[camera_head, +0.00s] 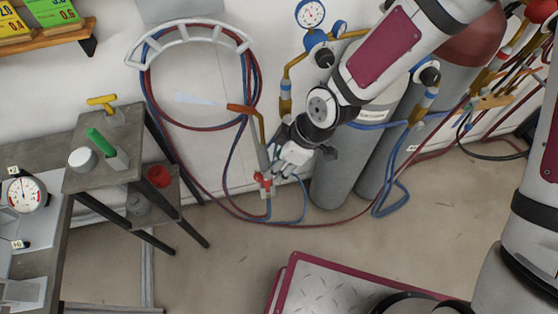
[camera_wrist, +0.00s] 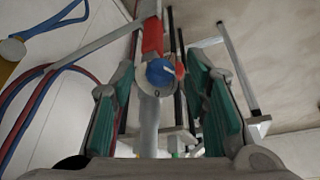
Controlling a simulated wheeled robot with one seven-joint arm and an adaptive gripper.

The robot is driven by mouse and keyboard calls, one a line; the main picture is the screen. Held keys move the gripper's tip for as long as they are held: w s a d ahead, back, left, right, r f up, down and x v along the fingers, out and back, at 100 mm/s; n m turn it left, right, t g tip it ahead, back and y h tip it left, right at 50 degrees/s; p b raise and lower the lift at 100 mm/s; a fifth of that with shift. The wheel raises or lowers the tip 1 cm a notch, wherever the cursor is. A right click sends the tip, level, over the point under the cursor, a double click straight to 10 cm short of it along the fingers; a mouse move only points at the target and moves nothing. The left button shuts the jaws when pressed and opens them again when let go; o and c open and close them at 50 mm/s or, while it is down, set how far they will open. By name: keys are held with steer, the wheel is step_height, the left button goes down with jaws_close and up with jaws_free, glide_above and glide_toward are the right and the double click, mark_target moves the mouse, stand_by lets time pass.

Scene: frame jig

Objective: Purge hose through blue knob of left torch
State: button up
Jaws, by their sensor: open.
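The left torch (camera_head: 262,146) hangs upright in front of the wall, with a copper-coloured tip at its top and red fittings near its lower end. In the wrist view its blue knob (camera_wrist: 160,71) lies between my fingers, with a white mark on its face. A red knob (camera_wrist: 179,70) is just behind it, and a red part (camera_wrist: 152,36) of the torch is above. My gripper (camera_head: 283,160) is at the torch's lower part. In the wrist view my gripper (camera_wrist: 168,105) is open, with green pads on both sides of the torch. I cannot tell whether either pad touches it.
Red and blue hoses (camera_head: 150,95) loop over a white wall rack (camera_head: 190,27). Grey gas cylinders (camera_head: 345,165) stand close on the right. A small stand (camera_head: 108,178) with tools is on the left. A red-edged plate (camera_head: 320,285) is in front, with open floor between.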

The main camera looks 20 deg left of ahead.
jaws_close()
steer(key=shift+w+g, duration=0.15)
steer(key=shift+g, duration=0.25)
steer(key=shift+w+f+g+y+b, duration=0.1)
steer(key=shift+w+g+y+b, duration=0.1)
steer(key=shift+g+y+b, duration=0.4)
steer(key=g+b, duration=0.1)
steer(key=m+g+b, duration=0.1)
steer(key=g, duration=0.1)
steer(key=shift+w+d+f+y, duration=0.15)
steer(key=shift+w+y, duration=0.05)
steer(key=shift+y, duration=0.1)
steer(key=shift+s+g, duration=0.1)
steer(key=shift+g, duration=0.3)
